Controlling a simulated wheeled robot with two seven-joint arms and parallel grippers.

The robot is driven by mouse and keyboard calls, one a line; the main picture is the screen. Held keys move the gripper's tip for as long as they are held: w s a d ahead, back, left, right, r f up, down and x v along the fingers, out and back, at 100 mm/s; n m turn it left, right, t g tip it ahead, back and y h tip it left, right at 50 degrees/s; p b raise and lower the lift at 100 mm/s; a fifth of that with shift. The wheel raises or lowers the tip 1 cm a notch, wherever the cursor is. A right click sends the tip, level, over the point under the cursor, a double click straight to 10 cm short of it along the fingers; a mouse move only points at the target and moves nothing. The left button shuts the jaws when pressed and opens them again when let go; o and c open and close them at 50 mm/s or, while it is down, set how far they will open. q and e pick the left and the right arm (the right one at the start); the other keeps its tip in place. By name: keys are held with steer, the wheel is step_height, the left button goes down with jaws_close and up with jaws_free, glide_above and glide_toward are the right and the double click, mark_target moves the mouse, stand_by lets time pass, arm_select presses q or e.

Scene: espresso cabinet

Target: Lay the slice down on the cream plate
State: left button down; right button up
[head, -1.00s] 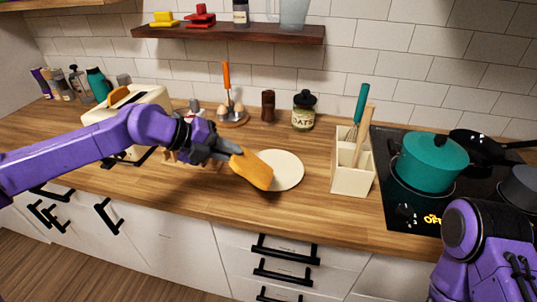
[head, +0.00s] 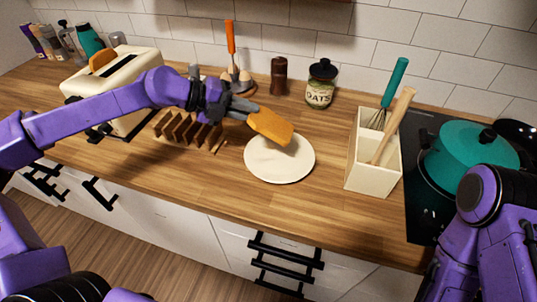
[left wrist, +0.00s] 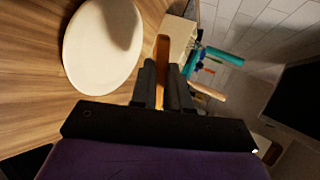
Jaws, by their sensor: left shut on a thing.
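The slice (head: 271,127), an orange-brown piece of toast, is held at its left end by my left gripper (head: 246,111). It is tilted over the back part of the cream plate (head: 280,167). In the left wrist view the slice (left wrist: 162,62) shows edge-on between the two fingers of the gripper (left wrist: 163,90). The cream plate (left wrist: 88,48) lies to the left there, empty, with a shadow on it. The slice looks held above the plate; I cannot tell the exact gap. My right arm is at the lower right of the head view; its gripper is out of view.
A wooden toast rack (head: 185,131) stands left of the plate, near a cream toaster (head: 120,87) with another slice. A cream utensil holder (head: 371,160) stands right of the plate. An oats jar (head: 320,88) and a brown mill (head: 279,78) are behind. Counter in front is clear.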

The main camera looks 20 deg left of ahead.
arm_select(q)
steer(key=f+b, duration=0.1)
steer(key=f, duration=0.1)
steer(key=w+f+b, duration=0.1)
steer(key=f, duration=0.1)
steer(key=f+b, duration=0.1)
steer(key=f, duration=0.1)
steer(key=shift+w+f, duration=0.15)
steer(key=shift+w, duration=0.1)
steer(key=shift+s+b, duration=0.35)
steer(key=shift+w, duration=0.1)
arm_select(e)
steer(key=f, duration=0.4)
steer(key=shift+w+f, duration=0.25)
steer(key=shift+w, duration=0.1)
arm_select(q)
steer(key=c, duration=1.3)
jaws_free()
steer(key=shift+a+r+p, duration=0.2)
steer(key=shift+r+p, duration=0.05)
steer(key=shift+p, duration=0.05)
steer(key=p+v, duration=0.3)
steer(key=v, duration=0.4)
steer(key=shift+s+a+p, duration=0.15)
steer(key=shift+s+p, duration=0.05)
steer(key=shift+p, duration=0.1)
arm_select(e)
step_height(320, 180, up, 4)
